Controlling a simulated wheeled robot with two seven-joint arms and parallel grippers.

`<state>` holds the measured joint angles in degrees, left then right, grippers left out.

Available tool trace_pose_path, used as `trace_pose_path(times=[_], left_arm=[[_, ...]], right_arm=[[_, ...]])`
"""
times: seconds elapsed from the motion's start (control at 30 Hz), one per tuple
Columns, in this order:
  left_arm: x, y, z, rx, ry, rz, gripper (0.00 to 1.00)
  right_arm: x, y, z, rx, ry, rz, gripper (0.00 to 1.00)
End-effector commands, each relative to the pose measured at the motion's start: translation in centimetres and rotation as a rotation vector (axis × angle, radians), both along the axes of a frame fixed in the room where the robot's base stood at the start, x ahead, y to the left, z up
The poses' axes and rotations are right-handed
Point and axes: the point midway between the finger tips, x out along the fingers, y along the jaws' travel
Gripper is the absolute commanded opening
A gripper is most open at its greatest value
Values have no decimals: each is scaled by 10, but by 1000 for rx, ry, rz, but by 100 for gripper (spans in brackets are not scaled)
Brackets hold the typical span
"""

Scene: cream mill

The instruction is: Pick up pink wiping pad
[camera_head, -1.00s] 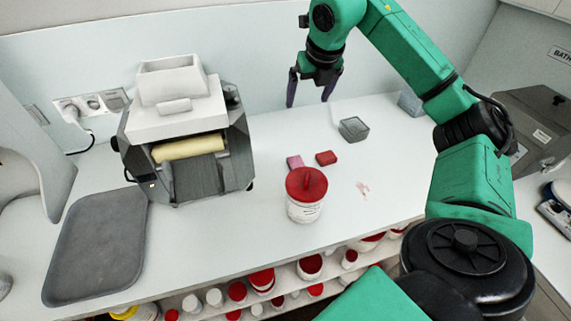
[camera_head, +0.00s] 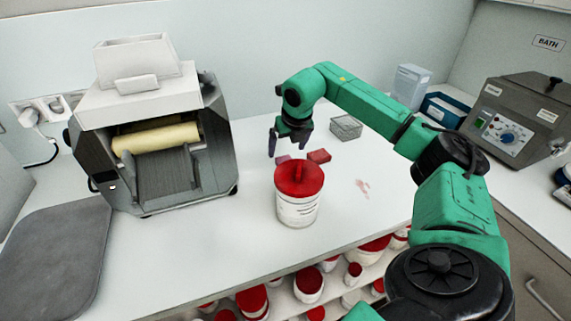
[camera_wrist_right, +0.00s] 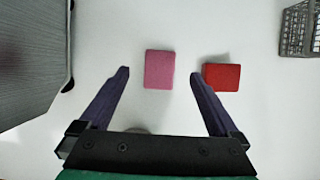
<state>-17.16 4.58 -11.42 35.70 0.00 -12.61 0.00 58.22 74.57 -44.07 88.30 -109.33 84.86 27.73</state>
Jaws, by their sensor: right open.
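The pink wiping pad (camera_wrist_right: 159,69) lies flat on the white counter. In the head view the pink pad (camera_head: 283,159) shows only in part, behind the red-lidded tub and near my right gripper. My right gripper (camera_head: 288,148) is open and empty above the counter. In the right wrist view the open fingers (camera_wrist_right: 160,75) stand on either side of the pink pad, with the right fingertip close to a red pad. I cannot tell the height left between fingers and counter. My left gripper is not in view.
A red pad (camera_wrist_right: 222,77) lies just right of the pink one. The red-lidded tub (camera_head: 298,207) stands in front. The mill (camera_head: 155,140) is at the left, a wire basket (camera_head: 346,127) behind right. The counter at right is mostly clear, with a pink smear (camera_head: 362,186).

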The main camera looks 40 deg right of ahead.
Motion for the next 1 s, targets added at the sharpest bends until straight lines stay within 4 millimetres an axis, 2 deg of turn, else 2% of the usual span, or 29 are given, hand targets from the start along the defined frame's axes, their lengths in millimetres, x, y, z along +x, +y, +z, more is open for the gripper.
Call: trace_pose_path(times=[0.23,0.33,0.57,0.7,0.8,1.0], left_arm=[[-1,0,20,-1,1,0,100],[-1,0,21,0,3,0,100],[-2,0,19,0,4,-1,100],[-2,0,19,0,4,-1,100],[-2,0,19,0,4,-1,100],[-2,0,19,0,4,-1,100]], right_arm=[[13,-5,-34,1,4,0,98],[19,-7,-50,0,1,1,98],[21,-8,-55,-1,-2,1,98],[21,-8,-54,-1,-2,1,44],[21,-8,-54,-1,-2,1,10],[20,-8,-54,-1,-2,0,9]])
